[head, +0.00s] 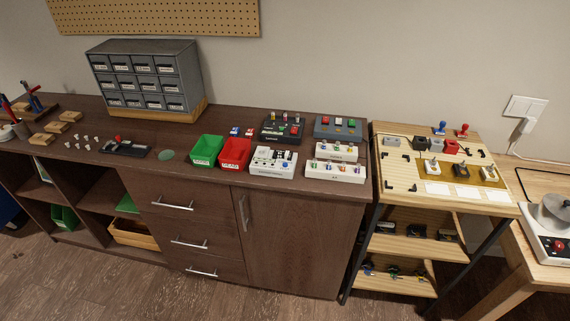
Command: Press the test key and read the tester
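My gripper is not in view. Several devices stand on the dark brown bench (215,118), and I cannot tell which is the tester or which key is the test key. A low black device (128,150) with a red knob is left of centre. At the right end are a black box (270,136) with coloured parts, a blue-grey box (325,133) with red and green blocks, and a white panel box (262,170) with small dark controls. Their labels and any readout are too small to read.
Green (207,150) and red (235,153) bins stand beside the white box. Two white racks (350,178) hold small coloured parts. A grey drawer cabinet (150,60) stands behind. A light wooden shelf cart (400,205) and a turntable-like device (548,238) are at right.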

